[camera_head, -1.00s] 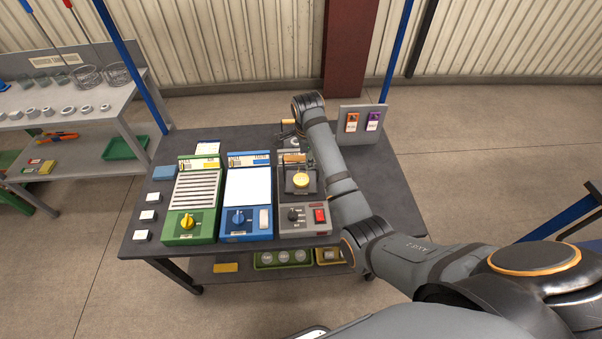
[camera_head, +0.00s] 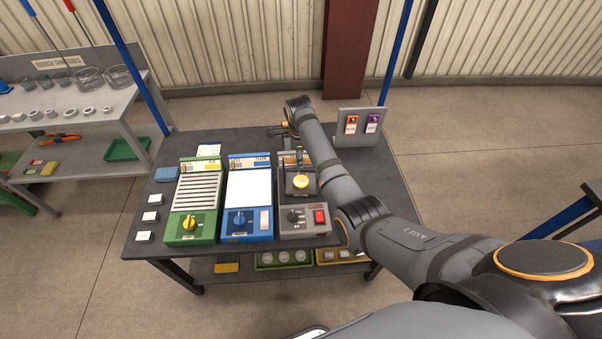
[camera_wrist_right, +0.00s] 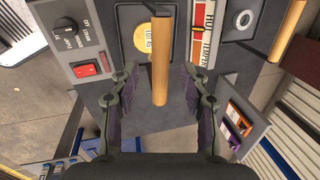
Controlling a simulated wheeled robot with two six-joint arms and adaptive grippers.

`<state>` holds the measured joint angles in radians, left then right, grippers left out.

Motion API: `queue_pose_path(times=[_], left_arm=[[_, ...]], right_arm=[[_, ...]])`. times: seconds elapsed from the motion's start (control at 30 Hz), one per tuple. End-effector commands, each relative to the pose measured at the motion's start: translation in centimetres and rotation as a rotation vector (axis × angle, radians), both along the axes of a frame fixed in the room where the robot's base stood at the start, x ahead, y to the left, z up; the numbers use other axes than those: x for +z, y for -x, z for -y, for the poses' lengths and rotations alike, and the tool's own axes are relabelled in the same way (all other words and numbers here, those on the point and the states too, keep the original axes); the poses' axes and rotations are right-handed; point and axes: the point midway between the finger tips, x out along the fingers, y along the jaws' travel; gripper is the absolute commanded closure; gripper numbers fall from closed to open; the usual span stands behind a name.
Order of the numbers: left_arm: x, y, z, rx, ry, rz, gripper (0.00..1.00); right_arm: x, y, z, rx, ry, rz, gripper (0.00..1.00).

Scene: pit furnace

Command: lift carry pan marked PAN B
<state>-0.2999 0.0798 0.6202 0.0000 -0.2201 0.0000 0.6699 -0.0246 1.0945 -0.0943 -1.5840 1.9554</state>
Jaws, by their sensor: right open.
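My right gripper (camera_wrist_right: 160,95) is open in the right wrist view. A wooden handle (camera_wrist_right: 160,55) reaches between its fingers, with a gap visible on both sides. Beyond it is a round yellow disc with lot lettering (camera_wrist_right: 140,38), on the dark top of a grey device; it also shows in the head view (camera_head: 301,181). A second wooden handle (camera_wrist_right: 287,30) is at the upper right, apart from the fingers. I can read no PAN B mark. In the head view my right forearm hides most of the area behind the device. My left gripper is not in view.
The grey device has a dial (camera_head: 292,215) and a red switch (camera_head: 320,216). Blue (camera_head: 248,195) and green (camera_head: 192,205) devices stand left of it. A stand with orange and purple tags (camera_head: 361,121) is at the back right. The table's right side is bare beyond my arm.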

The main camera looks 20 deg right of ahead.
Motion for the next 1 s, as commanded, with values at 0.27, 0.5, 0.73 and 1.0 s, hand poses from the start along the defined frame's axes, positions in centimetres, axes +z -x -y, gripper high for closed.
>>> queue_pose_path(times=[0.27,0.5,0.73,1.0], left_arm=[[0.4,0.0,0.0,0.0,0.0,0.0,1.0],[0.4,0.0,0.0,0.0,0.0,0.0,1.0],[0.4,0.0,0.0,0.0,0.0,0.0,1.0],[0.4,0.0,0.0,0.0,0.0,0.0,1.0]], right_arm=[[-2.6,-0.4,0.2,0.0,-0.001,0.0,0.54],[-2.5,-0.4,0.2,0.0,-0.001,0.001,0.68],[-2.5,-0.4,0.2,0.001,0.0,0.001,0.99],[-2.5,-0.4,0.2,0.001,0.0,0.001,1.0]])
